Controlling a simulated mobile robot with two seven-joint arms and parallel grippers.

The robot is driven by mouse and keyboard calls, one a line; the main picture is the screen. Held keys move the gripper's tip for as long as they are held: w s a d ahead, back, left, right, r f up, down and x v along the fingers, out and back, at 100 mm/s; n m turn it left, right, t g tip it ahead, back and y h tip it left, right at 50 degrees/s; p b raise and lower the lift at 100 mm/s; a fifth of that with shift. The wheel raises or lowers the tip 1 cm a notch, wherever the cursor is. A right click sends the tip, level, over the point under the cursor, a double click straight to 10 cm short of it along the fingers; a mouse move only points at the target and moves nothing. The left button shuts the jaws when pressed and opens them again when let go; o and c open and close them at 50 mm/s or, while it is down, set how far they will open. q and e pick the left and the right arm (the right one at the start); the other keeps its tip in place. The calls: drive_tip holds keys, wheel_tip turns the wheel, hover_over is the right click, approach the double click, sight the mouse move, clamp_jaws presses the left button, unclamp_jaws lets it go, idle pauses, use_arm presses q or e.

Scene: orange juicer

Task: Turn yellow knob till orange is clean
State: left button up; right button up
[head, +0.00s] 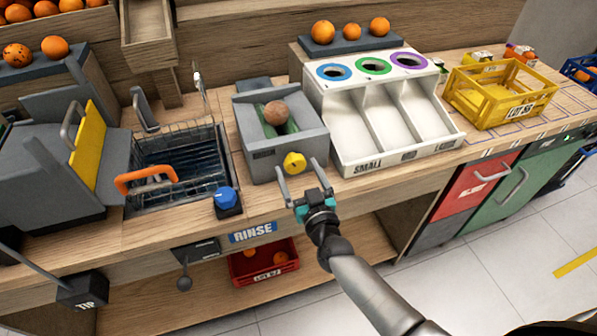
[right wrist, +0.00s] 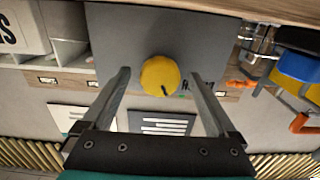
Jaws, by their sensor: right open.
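The yellow knob (head: 294,162) is on the front face of a grey box-shaped washer (head: 262,160). A brownish, dull orange (head: 276,112) sits in the trough on top of that washer, over green rollers. My right gripper (head: 299,176) is open just in front of the knob. In the right wrist view the knob (right wrist: 160,76) lies between the two spread fingers, near their tips, with a dark mark at its lower edge. I cannot tell whether the fingers touch it. My left gripper is not in view.
A white sorting bin (head: 372,115) stands close on the right of the washer. A sink with a wire basket (head: 180,160) and a blue knob (head: 227,198) are on the left. A red crate (head: 263,262) is below the counter.

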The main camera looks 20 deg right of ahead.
drive_tip(key=shift+c, duration=0.4)
drive_tip(key=c, duration=1.3)
drive_tip(key=m, duration=0.6)
drive_tip(key=m+b, duration=0.1)
drive_tip(key=m, duration=0.5)
drive_tip(key=shift+a+r, duration=0.1)
